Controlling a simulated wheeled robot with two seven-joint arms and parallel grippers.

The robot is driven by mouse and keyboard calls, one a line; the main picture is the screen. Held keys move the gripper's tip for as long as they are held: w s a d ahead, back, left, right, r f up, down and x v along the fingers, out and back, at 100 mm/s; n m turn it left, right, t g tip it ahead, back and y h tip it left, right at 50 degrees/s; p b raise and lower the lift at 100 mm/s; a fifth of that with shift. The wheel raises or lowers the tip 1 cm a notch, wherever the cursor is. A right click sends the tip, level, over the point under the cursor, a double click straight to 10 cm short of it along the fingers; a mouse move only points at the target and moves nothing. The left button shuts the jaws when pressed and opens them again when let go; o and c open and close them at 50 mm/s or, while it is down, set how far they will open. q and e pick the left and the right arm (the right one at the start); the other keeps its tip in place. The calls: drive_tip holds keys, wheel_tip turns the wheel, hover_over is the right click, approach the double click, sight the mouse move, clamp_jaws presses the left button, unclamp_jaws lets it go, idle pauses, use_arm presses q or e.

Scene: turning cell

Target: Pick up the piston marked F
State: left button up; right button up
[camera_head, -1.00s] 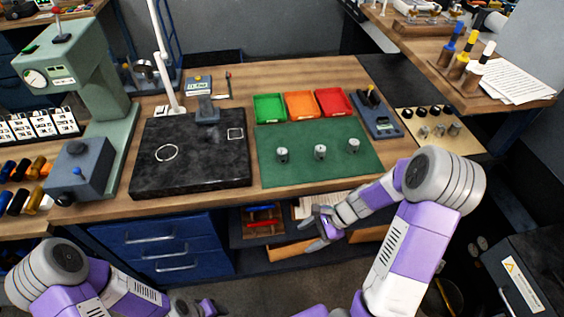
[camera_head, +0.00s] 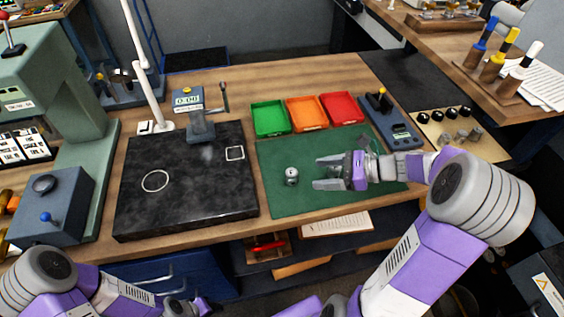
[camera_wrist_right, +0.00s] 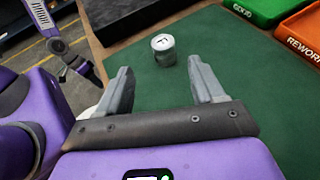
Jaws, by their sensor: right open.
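A short metal piston (camera_head: 291,176) stands upright on the green mat (camera_head: 285,205). It also shows in the right wrist view (camera_wrist_right: 163,50), with a dark mark on its pale top that I cannot read for sure. My right gripper (camera_head: 317,174) is over the mat, pointing left, open and empty. The piston stands just beyond and between its fingertips (camera_wrist_right: 160,66), apart from them. The mat's other two pistons are hidden behind my right gripper and arm. My left gripper (camera_head: 188,306) is low at the bottom edge, away from the bench; its fingers are too small to judge.
Green (camera_head: 270,118), orange (camera_head: 306,114) and red (camera_head: 341,108) trays line the mat's back edge. A black stone plate (camera_head: 185,195) lies left of the mat, with a gauge stand (camera_head: 165,128) behind it. A grey-blue device (camera_head: 388,122) stands right of the trays.

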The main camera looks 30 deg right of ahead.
sight(291, 177)
drive_tip(key=shift+w+a+f, duration=0.25)
drive_tip(key=shift+w, duration=0.15)
drive_tip(key=shift+w+a+f+b, duration=0.1)
drive_tip(key=shift+a+f+b, duration=0.05)
drive_tip(key=shift+a+b, duration=0.15)
drive_tip(key=shift+w+a+f+b, duration=0.1)
drive_tip(key=shift+a+f+b, duration=0.05)
drive_tip(key=shift+a, duration=0.25)
drive_tip(key=x, duration=0.1)
drive_tip(key=b+x, duration=0.1)
drive_tip(key=x, duration=0.1)
drive_tip(key=shift+w+f, duration=0.15)
drive_tip(key=shift+w, duration=0.35)
drive_tip(key=shift+w+a+f+b, duration=0.1)
drive_tip(key=shift+w+a+b, duration=0.2)
drive_tip(key=shift+a, duration=0.15)
drive_tip(key=c, duration=1.2)
